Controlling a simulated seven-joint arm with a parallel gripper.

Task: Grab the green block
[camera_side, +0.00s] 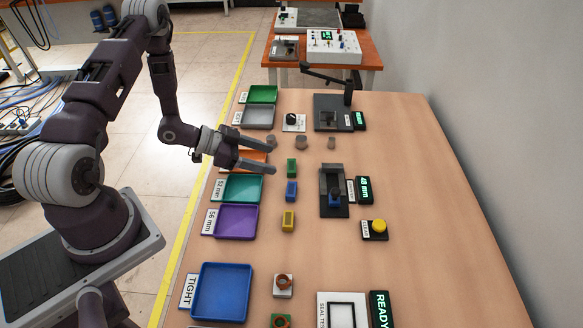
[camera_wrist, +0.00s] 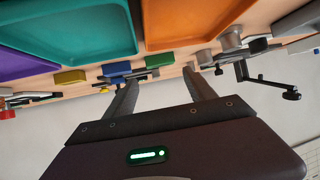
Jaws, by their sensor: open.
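The green block (camera_side: 291,168) stands on the table in the side view, in a column with the blue block (camera_side: 291,190) and the yellow block (camera_side: 288,221). My gripper (camera_side: 273,157) is open and empty, its fingertips just left of the green block and apart from it. In the wrist view the green block (camera_wrist: 160,60) shows beyond the gap between my fingertips (camera_wrist: 160,78). The blue block (camera_wrist: 117,69) is close beside it, near the left finger's line. The fingers' exact height above the table is hard to tell.
Trays line the table's left edge: teal (camera_side: 242,195), purple (camera_side: 236,230), and an orange tray (camera_side: 257,157) partly under my gripper. Small grey cylinders (camera_side: 301,142) stand behind the green block. A device (camera_side: 333,199) with a blue part stands to the right.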

